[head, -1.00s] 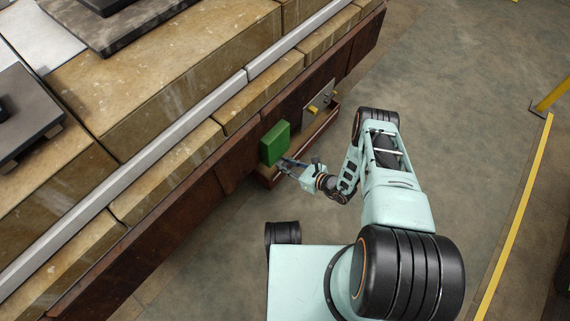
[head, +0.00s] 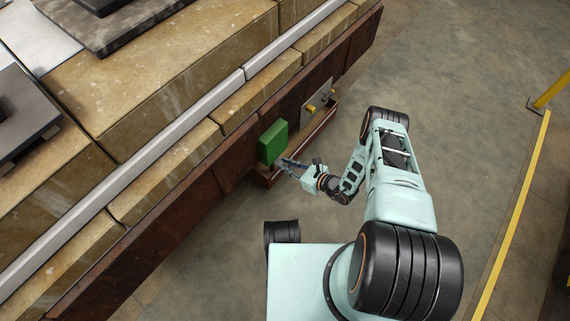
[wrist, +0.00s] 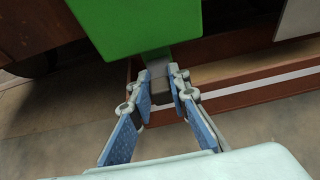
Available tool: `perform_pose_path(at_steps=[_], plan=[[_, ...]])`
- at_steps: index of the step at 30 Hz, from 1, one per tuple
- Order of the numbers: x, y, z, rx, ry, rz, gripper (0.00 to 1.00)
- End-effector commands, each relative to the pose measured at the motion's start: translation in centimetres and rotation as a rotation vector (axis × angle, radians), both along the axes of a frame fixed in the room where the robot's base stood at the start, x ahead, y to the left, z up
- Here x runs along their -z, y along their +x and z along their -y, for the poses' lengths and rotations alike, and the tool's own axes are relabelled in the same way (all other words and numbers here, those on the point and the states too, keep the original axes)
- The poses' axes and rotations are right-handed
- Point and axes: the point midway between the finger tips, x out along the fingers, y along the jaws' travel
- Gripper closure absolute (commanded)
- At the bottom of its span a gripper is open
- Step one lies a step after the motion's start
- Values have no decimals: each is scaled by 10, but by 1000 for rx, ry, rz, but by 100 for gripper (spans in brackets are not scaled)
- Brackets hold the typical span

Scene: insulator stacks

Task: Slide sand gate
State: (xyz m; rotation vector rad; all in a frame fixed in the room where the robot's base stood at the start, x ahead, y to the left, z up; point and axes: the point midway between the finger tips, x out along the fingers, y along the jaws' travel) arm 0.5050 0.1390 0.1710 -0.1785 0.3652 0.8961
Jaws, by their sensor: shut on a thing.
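A green box (head: 273,143) is mounted on the brown side beam of the stack; its green face also fills the top of the wrist view (wrist: 125,22). A small grey tab (wrist: 157,70) sticks out from under the box. My gripper (head: 284,162) is at the lower edge of the box. In the wrist view its blue-padded fingers (wrist: 160,84) are shut on the grey tab, one on each side. The fingers partly cover the tab. How far the tab runs under the box is hidden.
A reddish-brown trough (head: 305,148) runs along the beam beside and below my gripper. A grey plate (head: 317,98) with a yellow knob is farther along the beam. The concrete floor (head: 450,100) to the right is open, up to a yellow line and post (head: 553,92).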

Motion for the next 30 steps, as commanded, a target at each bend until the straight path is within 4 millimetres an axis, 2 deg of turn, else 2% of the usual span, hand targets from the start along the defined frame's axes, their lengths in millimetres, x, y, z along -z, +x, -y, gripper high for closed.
perform_pose_path(at_steps=[1,2,6,7,17,20,30], plan=[[0,0,0,0,1,1,100],[0,0,0,0,0,1,82],[0,1,0,0,0,1,66],[0,1,0,0,0,1,65],[-2,-2,4,1,0,0,65],[-6,-8,13,2,-1,0,65],[-33,-48,64,4,0,0,65]])
